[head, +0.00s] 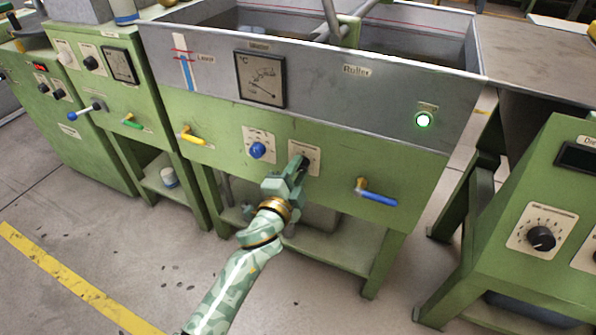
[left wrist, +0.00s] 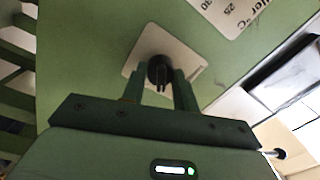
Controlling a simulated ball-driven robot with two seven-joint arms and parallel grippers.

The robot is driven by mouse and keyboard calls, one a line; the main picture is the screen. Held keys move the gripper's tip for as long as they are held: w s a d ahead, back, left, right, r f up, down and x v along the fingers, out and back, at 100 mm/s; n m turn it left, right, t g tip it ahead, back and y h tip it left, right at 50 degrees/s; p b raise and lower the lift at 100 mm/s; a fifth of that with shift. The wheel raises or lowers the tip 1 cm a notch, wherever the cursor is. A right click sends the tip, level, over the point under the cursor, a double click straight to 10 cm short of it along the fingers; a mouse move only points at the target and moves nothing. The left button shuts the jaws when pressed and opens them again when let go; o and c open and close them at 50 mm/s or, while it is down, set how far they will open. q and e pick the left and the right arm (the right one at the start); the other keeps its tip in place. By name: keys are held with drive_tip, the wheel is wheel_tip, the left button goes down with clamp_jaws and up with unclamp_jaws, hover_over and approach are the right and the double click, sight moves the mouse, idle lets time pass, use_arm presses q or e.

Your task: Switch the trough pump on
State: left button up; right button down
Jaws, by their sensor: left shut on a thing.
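The trough (head: 330,85) has a grey metal upper front and a green lower panel. A black rotary knob (left wrist: 159,70) sits on a white plate (head: 313,152) on the green panel. My left gripper (head: 302,165) is at this knob and hides most of it in the head view. In the left wrist view my left gripper (left wrist: 160,88) has one finger on each side of the knob, shut on it. My right gripper is not in view.
A blue knob (head: 257,150) is just left of the gripped one. A yellow-handled valve (head: 190,137) and a blue-handled valve (head: 378,193) stick out on either side. Another green machine (head: 560,190) stands at the right. The floor in front is free.

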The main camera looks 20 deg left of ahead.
use_arm(q)
drive_tip(key=shift+f+m, duration=0.15)
drive_tip(key=shift+m, duration=0.15)
drive_tip(key=o, duration=1)
drive_tip(key=shift+c, duration=0.2)
drive_tip(key=shift+s, duration=0.15)
